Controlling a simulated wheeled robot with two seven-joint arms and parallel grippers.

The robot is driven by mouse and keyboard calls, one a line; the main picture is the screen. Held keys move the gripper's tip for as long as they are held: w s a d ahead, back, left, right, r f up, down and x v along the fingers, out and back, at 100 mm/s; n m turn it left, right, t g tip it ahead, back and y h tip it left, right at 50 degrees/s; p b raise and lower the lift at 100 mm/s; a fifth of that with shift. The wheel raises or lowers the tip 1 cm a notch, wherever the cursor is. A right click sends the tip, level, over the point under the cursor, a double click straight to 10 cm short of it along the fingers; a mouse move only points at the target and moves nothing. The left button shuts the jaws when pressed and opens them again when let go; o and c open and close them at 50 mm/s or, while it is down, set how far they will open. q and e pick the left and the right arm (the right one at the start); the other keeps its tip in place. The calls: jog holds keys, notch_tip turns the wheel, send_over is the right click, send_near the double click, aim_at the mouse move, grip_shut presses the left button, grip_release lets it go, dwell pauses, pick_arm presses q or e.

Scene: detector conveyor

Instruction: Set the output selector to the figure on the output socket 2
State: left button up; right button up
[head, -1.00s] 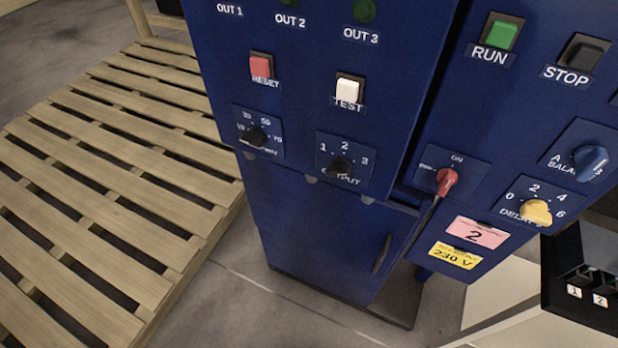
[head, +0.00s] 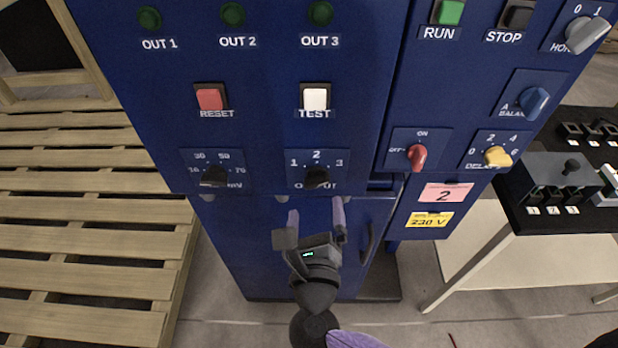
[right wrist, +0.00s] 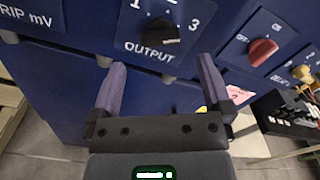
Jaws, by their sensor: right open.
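The output selector (head: 317,178) is a black knob on the blue cabinet, with the figures 1, 2 and 3 around it. Its exact pointing direction is hard to tell. It also shows in the right wrist view (right wrist: 162,34), just beyond the fingers. My right gripper (head: 316,212) is open and empty, below the knob and apart from it. A pink label (head: 445,192) bears the figure 2. A dark socket box (head: 560,182) on the right has small tags 1, 2 and 3. My left gripper is not in view.
A black knob marked mV (head: 214,177) is left of the selector, and a red switch (head: 417,157) is to its right. The white TEST button (head: 315,98) is above it. A wooden pallet (head: 85,215) lies at the left. A cabinet handle (head: 367,243) is beside my gripper.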

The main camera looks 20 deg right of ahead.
aim_at(315, 184)
jog(key=x, duration=0.7)
jog(key=shift+w, duration=0.1)
jog(key=shift+f, duration=0.1)
jog(key=c, duration=1.2)
